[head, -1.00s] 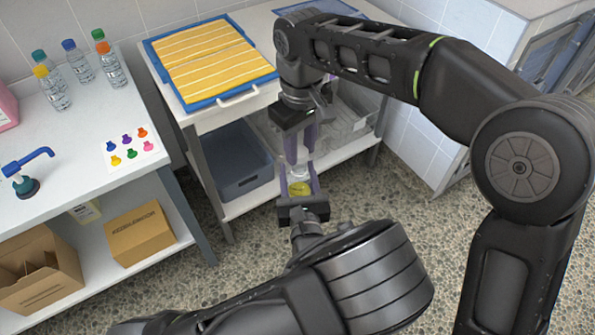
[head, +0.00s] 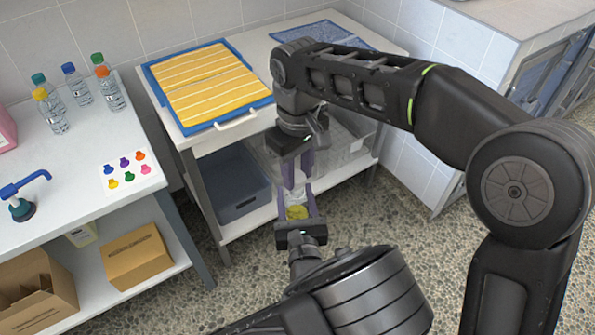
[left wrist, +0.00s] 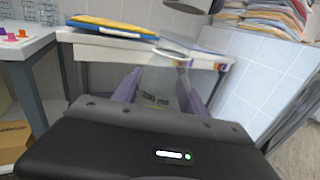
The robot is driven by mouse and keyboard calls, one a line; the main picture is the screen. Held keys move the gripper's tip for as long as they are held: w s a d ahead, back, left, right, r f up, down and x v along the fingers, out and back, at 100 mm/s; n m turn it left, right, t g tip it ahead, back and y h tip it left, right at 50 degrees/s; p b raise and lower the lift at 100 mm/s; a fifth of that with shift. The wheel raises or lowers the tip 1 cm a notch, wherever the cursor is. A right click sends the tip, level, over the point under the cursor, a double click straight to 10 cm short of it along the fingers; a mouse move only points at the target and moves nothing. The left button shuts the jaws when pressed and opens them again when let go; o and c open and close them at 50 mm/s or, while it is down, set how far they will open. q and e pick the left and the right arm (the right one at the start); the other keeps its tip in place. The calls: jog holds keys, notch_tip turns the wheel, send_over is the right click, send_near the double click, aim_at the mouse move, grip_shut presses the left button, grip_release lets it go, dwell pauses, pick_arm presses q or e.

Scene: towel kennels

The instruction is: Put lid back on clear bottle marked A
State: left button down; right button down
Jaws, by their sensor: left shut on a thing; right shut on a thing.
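A clear bottle (head: 297,212), yellow in its lower part, stands between the purple fingers of my left gripper (head: 300,218). In the left wrist view the clear bottle (left wrist: 155,100) shows between the fingers with dark, blurred print; I cannot read an A. My left gripper is shut on it. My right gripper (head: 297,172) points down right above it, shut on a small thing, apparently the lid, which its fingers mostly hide. Its fingertips are very close to the bottle's top; I cannot tell whether lid and bottle touch.
Behind stands a white cart (head: 196,141) with a striped yellow towel (head: 205,80) on a blue one, and a grey-blue bin (head: 235,185) below.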

aim_at(297, 207)
jog(key=shift+f, duration=0.9)
jog(key=shift+f, duration=0.55)
dwell(0.5)
